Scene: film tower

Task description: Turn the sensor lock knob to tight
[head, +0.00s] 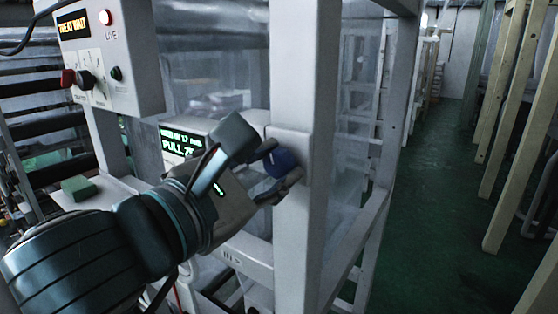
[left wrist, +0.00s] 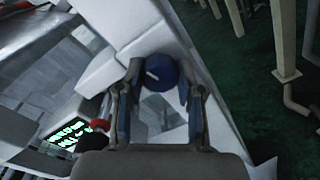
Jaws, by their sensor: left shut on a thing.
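The sensor lock knob is a dark blue round knob (head: 280,162) on a pale plate on the grey upright post (head: 305,80) in the head view. It also shows in the left wrist view (left wrist: 161,72), with a short white mark on its face pointing up and left. My left gripper (head: 279,170) reaches in from the left and is shut on the knob; in the left wrist view its fingers (left wrist: 163,85) stand on either side of it. Part of the knob is hidden by the fingers in the head view. My right gripper is not in view.
A control box (head: 110,60) with a lit red lamp, an orange display and several knobs hangs at the upper left. A small green-text display (head: 182,143) sits behind my left gripper. A green block (head: 78,188) lies on a ledge. The green floor aisle (head: 440,200) at right is clear.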

